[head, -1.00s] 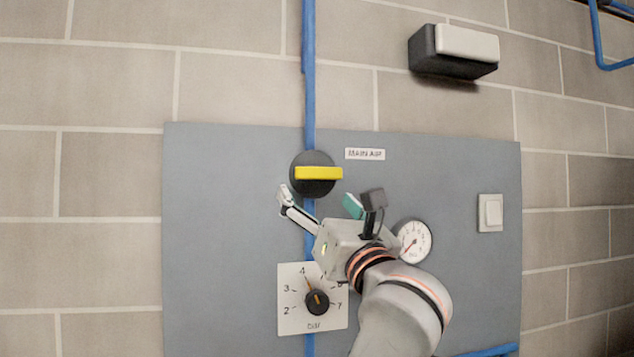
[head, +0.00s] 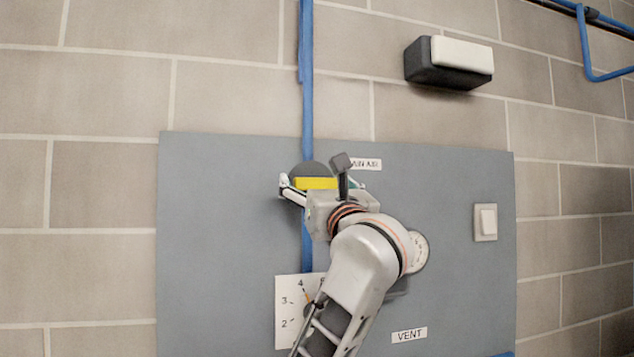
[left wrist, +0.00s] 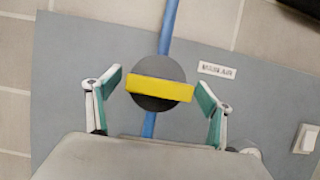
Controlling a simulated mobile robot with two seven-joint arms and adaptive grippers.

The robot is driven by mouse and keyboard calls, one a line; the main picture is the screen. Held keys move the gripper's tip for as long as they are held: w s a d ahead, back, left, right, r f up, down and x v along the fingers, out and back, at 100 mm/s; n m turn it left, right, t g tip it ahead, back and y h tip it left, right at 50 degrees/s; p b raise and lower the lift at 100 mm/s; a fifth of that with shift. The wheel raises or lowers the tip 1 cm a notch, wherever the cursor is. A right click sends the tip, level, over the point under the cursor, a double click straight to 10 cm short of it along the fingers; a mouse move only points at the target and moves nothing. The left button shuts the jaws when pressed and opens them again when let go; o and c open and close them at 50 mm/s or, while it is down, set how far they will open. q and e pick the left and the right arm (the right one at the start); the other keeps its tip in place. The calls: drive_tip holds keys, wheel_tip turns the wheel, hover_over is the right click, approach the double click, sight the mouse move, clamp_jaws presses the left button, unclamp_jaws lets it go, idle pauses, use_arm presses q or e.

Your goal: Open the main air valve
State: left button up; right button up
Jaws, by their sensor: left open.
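The main air valve is a dark round disc (head: 308,168) with a yellow bar handle (head: 316,183), on a grey panel over a vertical blue pipe. The handle lies crosswise to the pipe. In the left wrist view the yellow handle (left wrist: 160,89) is slightly tilted across the disc (left wrist: 158,68). My left gripper (head: 320,186) is open, its green-padded fingers near either end of the handle. In the left wrist view small gaps show between the gripper (left wrist: 158,86) pads and the handle ends. The "MAIN AIR" label (left wrist: 217,70) is up and right of the disc. My right gripper is not in view.
A numbered dial plate (head: 287,320) sits below, its knob mostly hidden by my arm. A gauge (head: 420,250) is partly covered. A switch (head: 486,221) is at the panel's right, a "VENT" label (head: 409,335) low down. A black-and-white box (head: 450,62) juts from the wall above.

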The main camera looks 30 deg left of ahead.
use_arm(q)
drive_tip(key=c, duration=1.1)
drive_tip(key=shift+c, duration=0.2)
